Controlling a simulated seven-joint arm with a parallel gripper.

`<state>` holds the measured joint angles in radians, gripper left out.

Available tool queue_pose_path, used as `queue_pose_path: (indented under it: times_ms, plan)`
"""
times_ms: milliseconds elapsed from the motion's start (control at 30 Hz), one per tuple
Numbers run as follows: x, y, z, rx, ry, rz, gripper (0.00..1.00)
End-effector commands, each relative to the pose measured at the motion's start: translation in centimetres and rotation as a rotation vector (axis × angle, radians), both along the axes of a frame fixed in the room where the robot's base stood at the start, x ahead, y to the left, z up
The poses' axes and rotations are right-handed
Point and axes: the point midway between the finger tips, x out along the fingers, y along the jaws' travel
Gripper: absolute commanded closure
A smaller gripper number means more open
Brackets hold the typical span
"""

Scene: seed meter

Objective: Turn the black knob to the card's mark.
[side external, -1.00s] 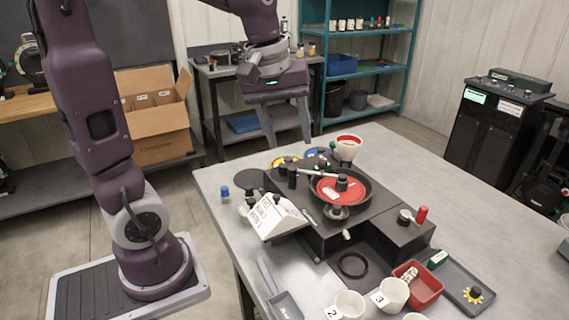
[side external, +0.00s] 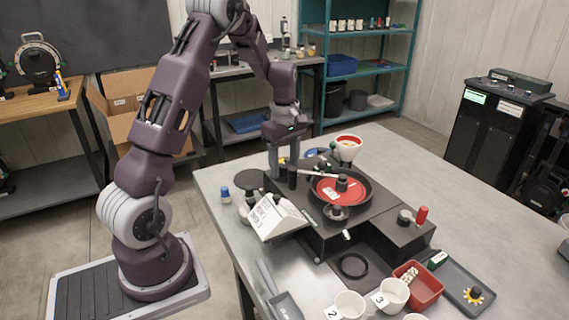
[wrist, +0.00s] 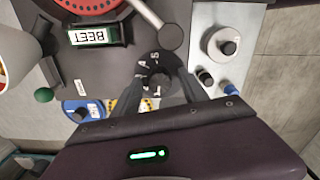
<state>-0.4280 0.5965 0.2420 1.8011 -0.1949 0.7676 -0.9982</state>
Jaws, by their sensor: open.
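My gripper (side external: 284,165) is low over the back left corner of the black seed meter (side external: 330,243). In the wrist view its two open fingers (wrist: 158,80) stand either side of a black knob (wrist: 160,84). The knob sits on a dark dial (wrist: 152,58) with white numerals, a 5 among them. I cannot tell whether the fingers touch the knob, and its pointer is unclear. The white folded card (side external: 275,216) stands tilted at the meter's front left; its print is too small to read surely.
A red seed plate (side external: 328,191) with a grey arm over it is beside the gripper. A display reading BEET (wrist: 93,35) is near the dial. A white funnel cup (side external: 348,148) stands behind. White cups (side external: 347,305) and a red bin (side external: 425,290) are in front.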

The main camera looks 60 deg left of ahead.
Motion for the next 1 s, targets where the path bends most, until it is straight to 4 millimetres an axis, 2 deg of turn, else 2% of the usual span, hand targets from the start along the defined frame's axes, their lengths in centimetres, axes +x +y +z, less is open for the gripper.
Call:
queue_pose_path:
  times_ms: [67,300,333,667,1000]
  plan:
    - [0.00,-0.01,0.03,0.000,0.000,0.000,0.49]
    - [0.00,-0.02,0.06,0.000,0.000,-0.001,0.96]
    - [0.01,-0.02,0.06,0.000,-0.001,-0.001,1.00]
    - [0.04,-0.03,0.09,0.000,-0.001,-0.040,1.00]
    - [0.06,0.01,0.12,0.000,-0.001,-0.276,1.00]
